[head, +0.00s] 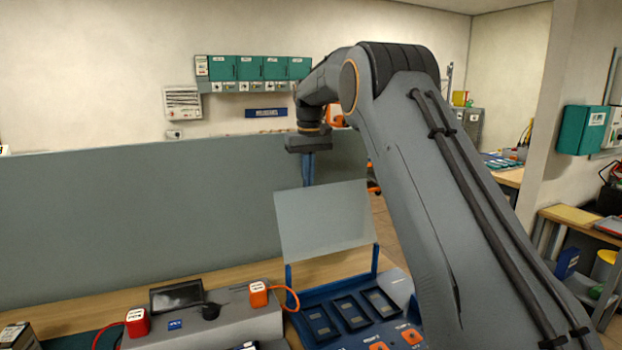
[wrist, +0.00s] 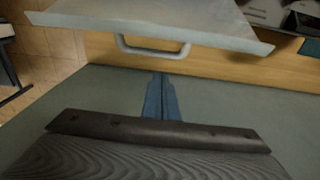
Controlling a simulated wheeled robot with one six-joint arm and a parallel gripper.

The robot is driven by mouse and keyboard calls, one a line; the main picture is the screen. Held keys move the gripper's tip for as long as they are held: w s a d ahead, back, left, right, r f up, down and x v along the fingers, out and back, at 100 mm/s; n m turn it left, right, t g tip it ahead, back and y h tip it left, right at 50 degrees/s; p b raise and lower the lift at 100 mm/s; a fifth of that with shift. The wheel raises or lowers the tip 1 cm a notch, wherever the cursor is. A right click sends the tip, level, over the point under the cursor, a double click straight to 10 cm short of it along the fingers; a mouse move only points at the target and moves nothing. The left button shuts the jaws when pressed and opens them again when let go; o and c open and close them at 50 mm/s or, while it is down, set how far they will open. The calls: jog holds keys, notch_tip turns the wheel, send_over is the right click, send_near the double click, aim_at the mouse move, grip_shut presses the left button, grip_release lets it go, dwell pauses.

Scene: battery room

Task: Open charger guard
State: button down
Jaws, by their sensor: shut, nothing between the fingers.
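The charger guard (head: 325,222) is a pale flat panel at the back of the blue charger (head: 290,277). It stands raised and leaning, and the charger's several dark slots (head: 352,312) show uncovered in front of it. In the wrist view the guard (wrist: 150,22) fills the top, with a pale bar handle (wrist: 152,50) on it. My gripper (head: 307,184) points down by the guard's top edge in the head view. In the wrist view its blue fingers (wrist: 162,78) are together and empty, apart from the handle. In the head view the fingertips are hard to separate from the guard's edge.
A grey-green partition (head: 140,220) stands behind the wooden bench. Left of the charger is a grey unit (head: 225,325) with a red plug (head: 137,322) and an orange plug (head: 259,293) on cables. My arm hides the charger's right side.

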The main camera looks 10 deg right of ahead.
jog(key=shift+s+d+r+p, duration=0.15)
jog(key=shift+s+p, duration=0.1)
jog(key=shift+s, duration=0.35)
jog(key=shift+s+d+r+p, duration=0.1)
jog(key=shift+s+p, duration=0.1)
jog(key=shift+s, duration=0.35)
